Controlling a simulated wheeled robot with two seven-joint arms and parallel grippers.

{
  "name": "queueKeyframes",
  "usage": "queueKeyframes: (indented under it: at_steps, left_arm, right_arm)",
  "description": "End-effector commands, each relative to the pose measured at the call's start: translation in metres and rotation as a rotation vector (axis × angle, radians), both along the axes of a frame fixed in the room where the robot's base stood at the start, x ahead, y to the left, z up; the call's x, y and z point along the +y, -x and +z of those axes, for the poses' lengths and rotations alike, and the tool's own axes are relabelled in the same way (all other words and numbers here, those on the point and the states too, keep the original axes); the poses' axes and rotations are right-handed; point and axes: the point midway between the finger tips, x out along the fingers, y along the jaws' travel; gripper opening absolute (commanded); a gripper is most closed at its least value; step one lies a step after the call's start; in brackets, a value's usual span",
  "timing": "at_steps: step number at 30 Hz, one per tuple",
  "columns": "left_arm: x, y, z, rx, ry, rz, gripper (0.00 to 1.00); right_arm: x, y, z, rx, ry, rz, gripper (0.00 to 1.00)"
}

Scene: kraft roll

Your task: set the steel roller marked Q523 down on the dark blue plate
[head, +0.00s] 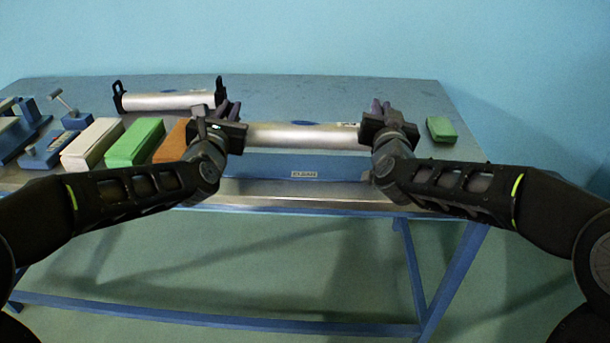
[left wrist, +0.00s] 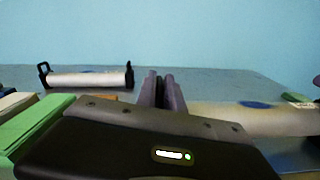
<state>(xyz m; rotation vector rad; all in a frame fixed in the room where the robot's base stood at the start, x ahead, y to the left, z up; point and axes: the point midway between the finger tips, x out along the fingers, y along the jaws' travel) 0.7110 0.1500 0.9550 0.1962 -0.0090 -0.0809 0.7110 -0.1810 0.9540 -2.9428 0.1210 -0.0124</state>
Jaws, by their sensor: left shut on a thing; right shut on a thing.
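A steel roller (head: 302,136) lies level between my two grippers. A small label shows near its right end, too small to read. My left gripper (head: 230,112) is shut on its left end and my right gripper (head: 381,110) on its right end. The roller also shows in the left wrist view (left wrist: 235,121), right of the left gripper's fingers (left wrist: 160,90). A dark blue oval (head: 308,122), perhaps the plate, lies on the table just behind the roller, which partly hides it. It also shows in the left wrist view (left wrist: 256,104).
A second roller (head: 165,102) with black end brackets stands at the back left. White (head: 92,140), green (head: 134,142) and orange (head: 173,142) blocks and a blue clamp-like tool (head: 50,146) are at left. A labelled blue box-like front (head: 270,163) is below the held roller. A green block (head: 441,129) lies right.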

Motion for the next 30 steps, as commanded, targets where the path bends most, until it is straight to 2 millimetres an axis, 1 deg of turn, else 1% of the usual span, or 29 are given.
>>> queueKeyframes:
  at_steps: [1,14,20,30]
  left_arm:
    - [-0.003,0.0,0.002,-0.002,-0.002,-0.005,0.0]
    - [-0.003,0.001,0.0,-0.003,-0.002,-0.007,0.0]
    - [-0.003,0.001,-0.006,-0.002,-0.002,-0.006,0.0]
    - [-0.003,0.001,-0.027,-0.003,-0.002,-0.007,0.0]
  right_arm:
    - [0.002,0.0,0.005,-0.01,-0.001,0.001,0.0]
    - [0.002,0.0,0.004,-0.01,-0.001,0.002,0.0]
    - [0.002,0.0,-0.003,-0.009,-0.001,0.002,0.0]
    - [0.002,0.0,-0.024,-0.009,-0.001,0.002,0.0]
